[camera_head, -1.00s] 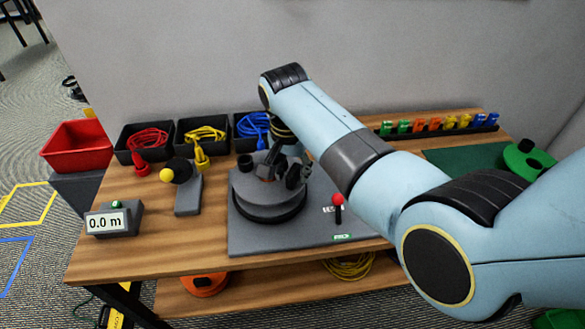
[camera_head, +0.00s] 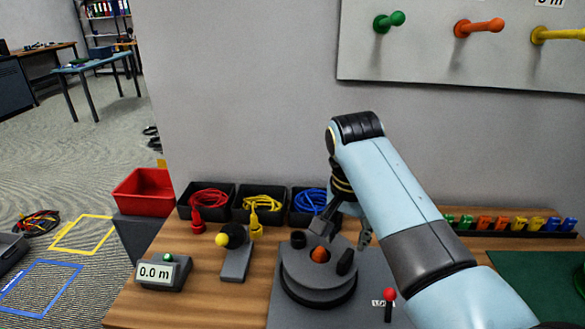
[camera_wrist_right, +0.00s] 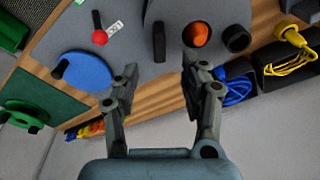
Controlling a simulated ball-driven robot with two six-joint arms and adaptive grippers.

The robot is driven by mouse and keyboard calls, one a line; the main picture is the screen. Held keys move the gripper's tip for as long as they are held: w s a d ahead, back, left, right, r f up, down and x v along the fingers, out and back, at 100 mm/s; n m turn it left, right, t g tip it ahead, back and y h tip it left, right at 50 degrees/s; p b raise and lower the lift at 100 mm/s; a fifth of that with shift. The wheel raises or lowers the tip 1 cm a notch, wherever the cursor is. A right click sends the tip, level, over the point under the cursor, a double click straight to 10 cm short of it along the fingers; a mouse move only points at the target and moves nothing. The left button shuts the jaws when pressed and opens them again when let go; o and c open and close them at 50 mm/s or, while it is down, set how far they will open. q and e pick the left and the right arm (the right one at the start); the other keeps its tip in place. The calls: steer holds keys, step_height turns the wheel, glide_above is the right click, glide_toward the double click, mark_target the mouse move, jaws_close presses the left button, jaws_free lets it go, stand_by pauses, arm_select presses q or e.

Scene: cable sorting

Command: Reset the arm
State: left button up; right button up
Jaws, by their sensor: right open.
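My right arm reaches in from the right, and its gripper (camera_head: 342,234) hangs just over the back of the round grey turntable (camera_head: 318,292). The two fingers are spread, with nothing between them. An orange peg (camera_head: 320,254) stands on the turntable among dark posts, left of the gripper. In the right wrist view the open fingers (camera_wrist_right: 160,70) point toward the turntable, with the orange peg (camera_wrist_right: 197,34) past the right finger, apart from it. A red-knobbed lever (camera_head: 389,296) stands at the turntable's right. My left gripper is not in view.
Black bins with red (camera_head: 208,199), yellow (camera_head: 262,203) and blue cables stand along the wall behind. A meter reading 0.0 m (camera_head: 163,272) and a yellow-knobbed device (camera_head: 236,252) sit left. A rack of coloured clips (camera_head: 510,225) is at right. A red bin (camera_head: 144,192) stands left.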

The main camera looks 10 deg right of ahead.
steer(key=s+d+f+n, duration=0.2)
steer(key=s+d+n, duration=0.3)
steer(key=s, duration=0.8)
steer(key=s+d+r+n+t, duration=0.1)
steer(key=s+r+n, duration=0.25)
steer(key=s, duration=0.35)
steer(key=s+d+r+n+t, duration=0.15)
steer(key=s+r, duration=0.25)
steer(key=s, duration=0.4)
step_height(320, 180, down, 33)
steer(key=d+g+b, duration=0.2)
steer(key=d+b, duration=0.1)
steer(key=b, duration=0.4)
steer(key=s+f+b, duration=0.6)
steer(key=s+f, duration=1.4)
steer(key=f, duration=0.4)
steer(key=shift+d+g+b, duration=0.35)
steer(key=shift+g+b, duration=0.05)
steer(key=shift+g, duration=0.05)
